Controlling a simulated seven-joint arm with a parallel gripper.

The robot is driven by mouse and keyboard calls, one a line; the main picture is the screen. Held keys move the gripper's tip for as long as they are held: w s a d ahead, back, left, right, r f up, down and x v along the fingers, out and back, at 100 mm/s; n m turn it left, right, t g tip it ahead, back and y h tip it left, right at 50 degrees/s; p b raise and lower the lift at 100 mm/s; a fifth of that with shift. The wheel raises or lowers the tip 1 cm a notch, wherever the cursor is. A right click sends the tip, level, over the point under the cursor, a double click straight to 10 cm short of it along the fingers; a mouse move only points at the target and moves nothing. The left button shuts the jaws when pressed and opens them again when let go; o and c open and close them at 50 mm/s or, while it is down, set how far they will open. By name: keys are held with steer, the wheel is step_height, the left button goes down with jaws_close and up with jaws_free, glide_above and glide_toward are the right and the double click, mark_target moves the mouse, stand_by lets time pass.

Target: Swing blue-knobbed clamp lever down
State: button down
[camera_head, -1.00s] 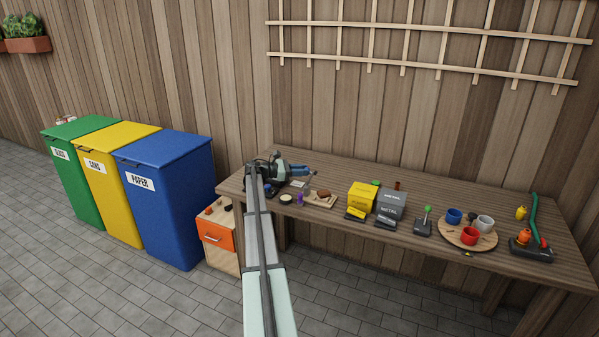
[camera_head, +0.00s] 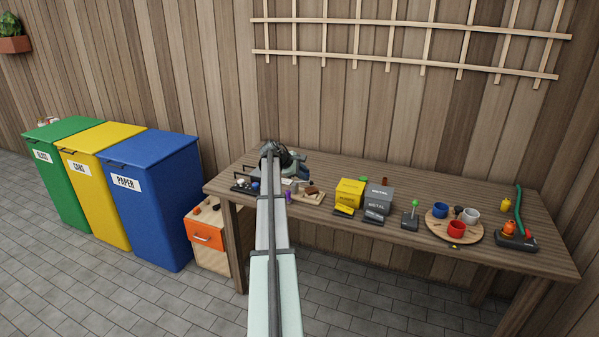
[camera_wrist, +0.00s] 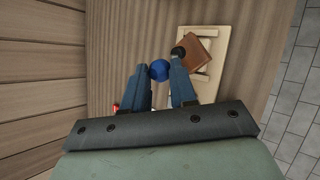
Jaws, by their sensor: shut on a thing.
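The blue knob (camera_wrist: 159,70) of the clamp lever sits between my fingertips in the wrist view. My gripper (camera_wrist: 161,66) is shut on it, one finger on each side. The lever's shaft and the clamp base are hidden below the knob and behind the fingers, so I cannot tell the lever's angle. In the head view my arm covers much of that spot. A small blue spot (camera_head: 255,184) shows just left of the arm among dark fixtures at the bench's left end. It may be the knob.
A wooden board (camera_wrist: 212,45) with a brown block (camera_wrist: 200,55) lies close beside my gripper. Yellow (camera_head: 349,192) and grey (camera_head: 379,198) boxes, a green-knobbed lever (camera_head: 411,217) and a round tray (camera_head: 437,229) with cups stand further right on the bench.

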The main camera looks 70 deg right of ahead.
steer(key=shift+s+f+t, duration=0.4)
steer(key=shift+s+f, duration=0.15)
steer(key=shift+s, duration=0.2)
steer(key=c, duration=0.9)
jaws_free()
steer(key=v, duration=1.4)
steer(key=shift+d, duration=0.2)
steer(key=shift+m, duration=0.3)
